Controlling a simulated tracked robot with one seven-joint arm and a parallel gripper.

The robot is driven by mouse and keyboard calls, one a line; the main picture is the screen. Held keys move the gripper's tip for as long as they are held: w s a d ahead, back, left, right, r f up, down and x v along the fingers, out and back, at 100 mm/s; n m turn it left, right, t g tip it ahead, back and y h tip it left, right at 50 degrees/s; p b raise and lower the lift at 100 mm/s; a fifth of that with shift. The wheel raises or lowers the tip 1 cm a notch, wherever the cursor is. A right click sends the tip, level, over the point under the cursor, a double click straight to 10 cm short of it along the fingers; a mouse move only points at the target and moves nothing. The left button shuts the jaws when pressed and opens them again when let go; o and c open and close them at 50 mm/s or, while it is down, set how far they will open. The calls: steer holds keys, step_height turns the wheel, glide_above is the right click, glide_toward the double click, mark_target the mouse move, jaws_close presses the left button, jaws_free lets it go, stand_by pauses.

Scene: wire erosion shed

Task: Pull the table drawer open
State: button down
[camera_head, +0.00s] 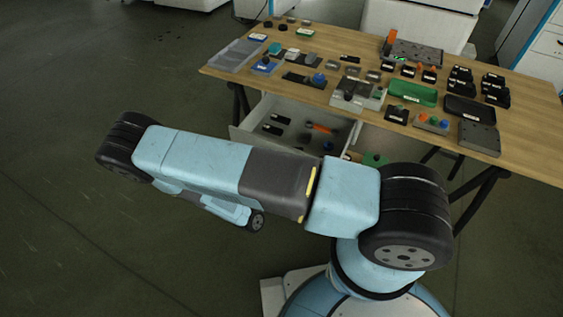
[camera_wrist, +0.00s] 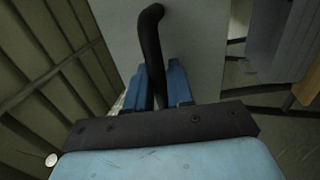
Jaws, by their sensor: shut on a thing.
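The table drawer (camera_head: 241,134) is pulled out from under the wooden table (camera_head: 218,75), and its inside shows in the head view. Dark items and an orange-handled thing lie in it. My arm crosses in front of the drawer and hides its front and my gripper in the head view. In the wrist view, the pale drawer front (camera_wrist: 200,40) fills the upper middle. My gripper (camera_wrist: 160,84), with blue fingers, is shut on the black bar handle (camera_wrist: 150,45), whose upper end bends into the front.
The tabletop carries many small parts, a grey tray (camera_head: 238,54), a green tray (camera_head: 412,93) and black blocks (camera_head: 461,80). Dark table legs (camera_head: 478,196) stand at the right. The floor (camera_head: 60,200) left of the table is clear.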

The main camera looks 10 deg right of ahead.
steer(key=shift+s+a+f, duration=0.15)
steer(key=shift+f, duration=0.05)
steer(key=c, duration=1.3)
jaws_free()
steer(key=shift+c, duration=0.2)
steer(key=shift+o, duration=0.9)
steer(key=shift+r, duration=0.1)
steer(key=v, duration=1.3)
steer(key=shift+s+a, duration=0.2)
steer(key=shift+a, duration=0.05)
